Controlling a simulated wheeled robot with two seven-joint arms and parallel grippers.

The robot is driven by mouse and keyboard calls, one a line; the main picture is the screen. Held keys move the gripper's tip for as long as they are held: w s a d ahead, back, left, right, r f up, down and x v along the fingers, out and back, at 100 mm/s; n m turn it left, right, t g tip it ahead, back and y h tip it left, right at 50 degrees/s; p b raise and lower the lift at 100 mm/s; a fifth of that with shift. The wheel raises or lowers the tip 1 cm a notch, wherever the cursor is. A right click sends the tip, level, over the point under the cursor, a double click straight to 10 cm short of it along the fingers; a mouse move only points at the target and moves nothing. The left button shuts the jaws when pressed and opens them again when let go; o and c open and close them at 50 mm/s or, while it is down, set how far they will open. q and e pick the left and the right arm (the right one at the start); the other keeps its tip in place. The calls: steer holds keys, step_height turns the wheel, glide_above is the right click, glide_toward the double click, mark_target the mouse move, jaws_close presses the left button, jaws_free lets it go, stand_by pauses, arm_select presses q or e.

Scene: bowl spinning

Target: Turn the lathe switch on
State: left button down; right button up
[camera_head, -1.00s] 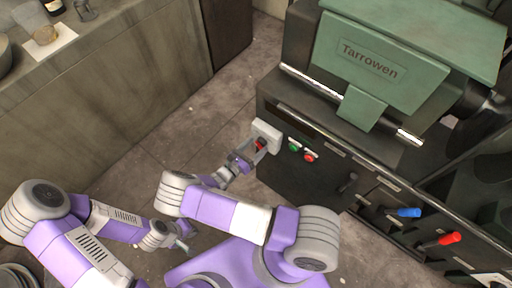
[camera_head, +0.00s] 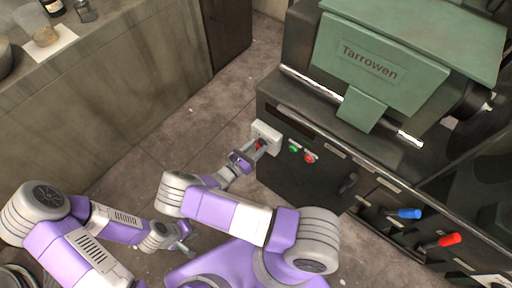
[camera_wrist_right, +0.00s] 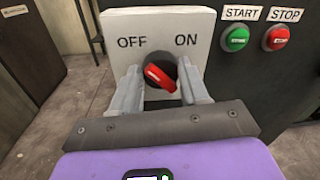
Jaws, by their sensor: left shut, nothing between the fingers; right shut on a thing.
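The lathe switch is a red knob (camera_wrist_right: 160,78) on a white plate (camera_wrist_right: 122,24) marked OFF on the left and ON on the right. In the right wrist view the knob lies tilted, running from upper left to lower right. The plate also shows on the front of the lathe in the head view (camera_head: 265,131). My right gripper (camera_wrist_right: 160,82) is shut on the red knob, one finger on each side, hiding part of the plate. My left gripper (camera_head: 186,249) is shut and empty, low over the floor and away from the lathe.
The green-covered lathe (camera_head: 415,45) stands at the right. A green START button (camera_wrist_right: 234,38) and a red STOP button (camera_wrist_right: 279,37) sit just right of the switch. Blue (camera_head: 409,213) and red (camera_head: 450,239) handles stick out further right. A counter (camera_head: 120,50) stands at the left.

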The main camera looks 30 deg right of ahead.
steer(key=m+p, duration=0.1)
steer(key=m, duration=0.4)
steer(key=shift+s+r+y+p, duration=0.1)
steer(key=shift+y+p, duration=0.2)
steer(key=shift+p, duration=0.05)
steer(key=m+p, duration=0.1)
steer(key=m, duration=0.3)
steer(key=shift+s, duration=0.1)
steer(key=shift+s+d+f+m+t+y+p, duration=0.1)
steer(key=shift+m+t+y+p, duration=0.15)
steer(key=shift+m+p, duration=1.15)
steer(key=shift+f+m+t+y+p, duration=0.15)
steer(key=shift+m+t, duration=0.2)
steer(key=shift+m, duration=2.15)
steer(key=o, duration=1.1)
steer(key=shift+r, duration=0.1)
steer(key=shift+c, duration=0.2)
